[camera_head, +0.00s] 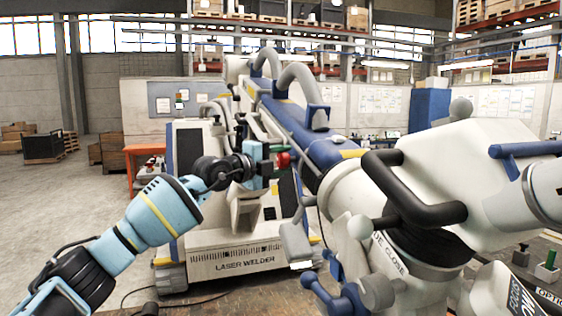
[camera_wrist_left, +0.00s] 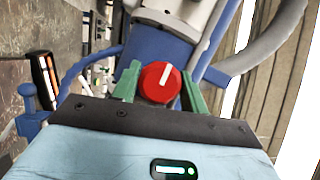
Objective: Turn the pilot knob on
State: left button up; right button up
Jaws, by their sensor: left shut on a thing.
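The pilot knob (camera_wrist_left: 159,82) is a red round knob with a white pointer line. In the left wrist view it sits between the two green fingers of my left gripper (camera_wrist_left: 160,88), and the line leans a little right of straight up. In the head view the red knob (camera_head: 284,159) shows at the side of the blue and white microscope arm (camera_head: 320,150). My left gripper (camera_head: 277,160) reaches it from the left and is shut on it. The knob's base is hidden behind the knob and fingers. My right gripper is not in view.
The welder's white base (camera_head: 240,258), marked LASER WELDER, stands behind my left arm. A black handle (camera_head: 410,195) and white head housing fill the right side. Blue knobs (camera_head: 335,295) stick out below the housing. Open floor lies at the left.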

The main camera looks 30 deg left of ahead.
pick_arm(q)
jog(key=shift+r+n+g, duration=0.15)
jog(key=shift+n+g, duration=0.25)
jog(key=shift+n, duration=0.6)
jog(key=o, duration=1)
jog(key=v, duration=0.6)
jog(key=shift+s+a, duration=0.1)
jog(key=shift+s, duration=0.05)
jog(key=shift+s+a, duration=0.1)
jog(key=shift+s, duration=0.6)
